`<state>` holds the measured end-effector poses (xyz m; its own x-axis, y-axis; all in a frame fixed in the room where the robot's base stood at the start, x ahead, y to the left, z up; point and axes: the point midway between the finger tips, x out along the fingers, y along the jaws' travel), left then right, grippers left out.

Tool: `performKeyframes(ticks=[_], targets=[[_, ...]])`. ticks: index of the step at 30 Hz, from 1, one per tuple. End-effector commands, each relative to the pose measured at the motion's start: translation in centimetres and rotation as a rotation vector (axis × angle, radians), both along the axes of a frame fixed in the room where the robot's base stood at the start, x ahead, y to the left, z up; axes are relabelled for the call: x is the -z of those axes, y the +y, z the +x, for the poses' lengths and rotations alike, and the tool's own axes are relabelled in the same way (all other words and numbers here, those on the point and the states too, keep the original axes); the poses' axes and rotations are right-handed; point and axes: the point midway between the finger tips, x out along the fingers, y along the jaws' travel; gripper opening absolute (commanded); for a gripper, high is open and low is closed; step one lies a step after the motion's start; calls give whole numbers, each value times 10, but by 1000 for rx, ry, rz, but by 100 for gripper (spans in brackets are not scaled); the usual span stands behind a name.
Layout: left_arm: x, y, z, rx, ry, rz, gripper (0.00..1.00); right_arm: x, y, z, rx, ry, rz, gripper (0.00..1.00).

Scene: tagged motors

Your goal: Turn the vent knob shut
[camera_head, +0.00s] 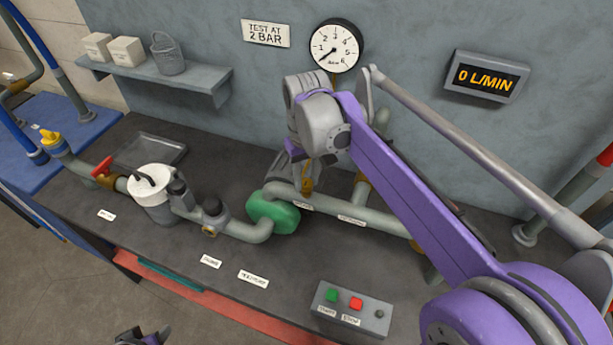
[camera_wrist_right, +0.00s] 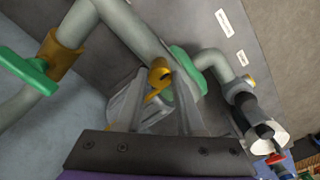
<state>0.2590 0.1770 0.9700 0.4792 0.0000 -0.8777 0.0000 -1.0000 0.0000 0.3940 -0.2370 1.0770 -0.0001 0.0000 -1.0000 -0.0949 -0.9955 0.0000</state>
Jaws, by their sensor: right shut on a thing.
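The vent knob is a small brass-yellow piece (camera_head: 307,181) on the grey pipe just right of the green pump body (camera_head: 273,209). In the right wrist view the knob (camera_wrist_right: 159,74) sits between the two grey fingers. My right gripper (camera_head: 298,182) reaches down to it from behind the pipe and is shut on it; it also shows in the right wrist view (camera_wrist_right: 160,95). The fingers and wrist hide part of the knob in the head view.
A round gauge (camera_head: 334,47) and a display reading 0 L/MIN (camera_head: 486,77) are on the back wall. A white-lidded canister (camera_head: 152,190) stands left along the pipe. A button box (camera_head: 352,311) sits at the bench front. A green-handled valve (camera_wrist_right: 28,70) shows in the wrist view.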

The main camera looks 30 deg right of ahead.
Motion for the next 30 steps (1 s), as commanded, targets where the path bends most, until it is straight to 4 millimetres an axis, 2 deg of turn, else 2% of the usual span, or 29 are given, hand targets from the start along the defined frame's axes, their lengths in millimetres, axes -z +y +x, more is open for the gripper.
performKeyframes(ticks=[5,6,11,22,26,30], targets=[[0,0,0,0,0,0,50,0,0,0,0,-1,0,0],[0,0,0,0,0,0,50,0,0,0,0,-1,0,38],[0,0,0,0,0,0,50,0,0,0,0,0,0,67],[-1,0,0,0,-1,0,50,-5,0,0,-1,0,0,67],[-2,0,1,0,-2,0,50,-24,0,0,-1,-1,0,67],[-5,0,2,0,-4,0,50,-54,0,0,-1,-1,0,67]])
